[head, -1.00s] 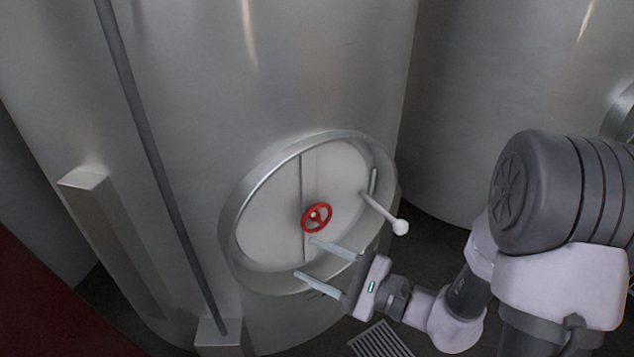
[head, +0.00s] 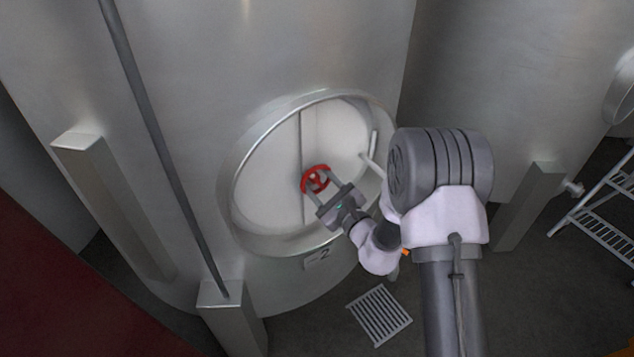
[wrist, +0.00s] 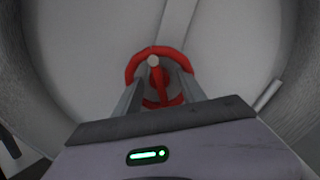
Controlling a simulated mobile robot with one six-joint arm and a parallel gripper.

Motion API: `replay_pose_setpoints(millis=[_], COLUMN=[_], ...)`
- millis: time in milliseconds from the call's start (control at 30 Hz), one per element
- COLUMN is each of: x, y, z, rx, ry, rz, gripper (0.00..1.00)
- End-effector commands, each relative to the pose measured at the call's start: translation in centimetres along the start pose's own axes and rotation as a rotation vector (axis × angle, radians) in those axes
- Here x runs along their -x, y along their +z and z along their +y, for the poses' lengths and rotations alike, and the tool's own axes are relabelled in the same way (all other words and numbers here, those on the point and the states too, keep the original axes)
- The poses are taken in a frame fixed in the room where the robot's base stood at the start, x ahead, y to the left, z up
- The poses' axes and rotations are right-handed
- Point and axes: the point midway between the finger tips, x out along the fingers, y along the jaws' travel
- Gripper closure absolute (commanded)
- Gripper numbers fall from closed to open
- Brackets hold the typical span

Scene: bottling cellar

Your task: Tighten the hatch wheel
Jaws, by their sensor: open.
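The red hatch wheel (head: 315,172) sits at the middle of the round pale hatch (head: 265,190) on the steel tank. In the wrist view the wheel (wrist: 131,68) shows as a red ring with a pale central stud, straight ahead of my gripper. My gripper (head: 322,184) is open, its two fingers pointing at the wheel from the lower right. In the wrist view the fingers (wrist: 160,92) reach up to the wheel's left and right sides. Whether they touch the rim I cannot tell. The fingers hide parts of the wheel's lower rim.
A raised metal collar (head: 244,240) rings the hatch. A pale handle (head: 374,145) stands at the hatch's right side. A floor grate (head: 379,316) and a metal rack (head: 605,215) lie to the right.

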Motion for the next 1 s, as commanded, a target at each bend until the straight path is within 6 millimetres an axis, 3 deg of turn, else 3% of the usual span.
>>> replay_pose_setpoints(millis=[333,500,600,1000], x=[-0.64,-0.63,-0.62,-0.61], y=[0.06,0.06,0.06,0.18], z=[-0.01,-0.01,-0.01,-0.04], rx=[-0.001,-0.001,0.0,-0.069], ry=[0.0,0.0,0.0,0.001], rz=[0.0,0.0,0.0,0.0], gripper=[0.52,0.85,1.0,1.0])
